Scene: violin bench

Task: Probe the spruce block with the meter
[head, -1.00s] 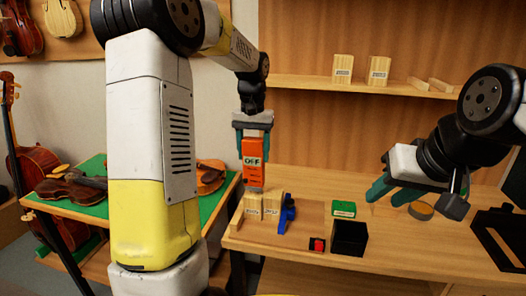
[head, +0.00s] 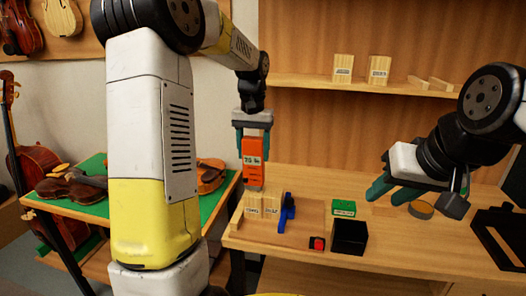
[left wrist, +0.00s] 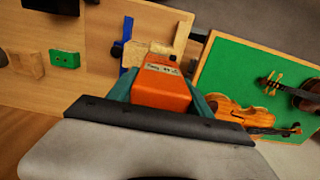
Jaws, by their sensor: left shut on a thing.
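The orange meter (head: 253,150) is upright in my left gripper (head: 253,128), which is shut on it. Its display reads what looks like 75 % or 7.5 %; a decimal point is too small to tell. The meter's lower end is just above two pale wood blocks, a left one (head: 252,206) and a right one (head: 271,207), standing side by side on the bench. Their labels are too small to read, so I cannot tell which is spruce, or whether the meter touches one. The left wrist view also shows the meter (left wrist: 160,90). My right gripper (head: 393,192) is open and empty over the bench's right side.
A red button (head: 317,243), a black box (head: 349,237) and a green box (head: 344,208) are further right. A round tin (head: 421,209) is near my right gripper. More labelled blocks (head: 379,70) stand on the shelf.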

